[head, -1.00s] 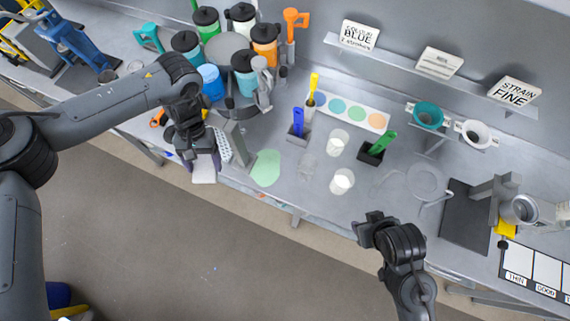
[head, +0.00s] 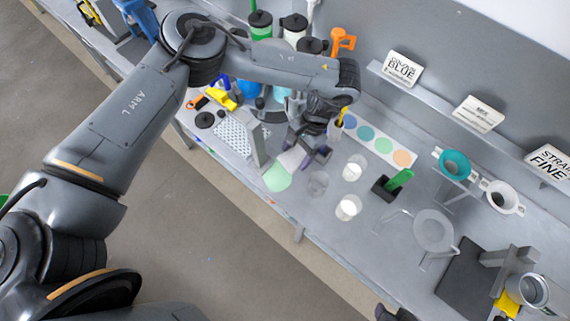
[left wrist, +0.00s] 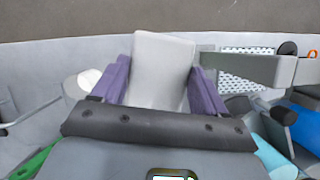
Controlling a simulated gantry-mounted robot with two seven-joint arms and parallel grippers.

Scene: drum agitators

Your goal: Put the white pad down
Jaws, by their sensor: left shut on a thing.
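The white pad (head: 291,158) is between the purple-tipped fingers of my left gripper (head: 308,157), which is shut on it. It hangs over the bench beside the green spill (head: 277,178), near the front edge. In the left wrist view the pad (left wrist: 162,70) fills the space between the two purple fingers (left wrist: 160,85). I cannot tell whether its far end touches the bench. Only a bit of my right gripper (head: 388,313) shows at the bottom edge of the head view; its jaws cannot be made out.
A clear cup (head: 318,183) and two cups with white contents (head: 348,208) stand right of the pad. A grey upright post (head: 256,146) and a perforated white plate (head: 232,138) are to its left. A black holder with a green handle (head: 399,179) stands farther right.

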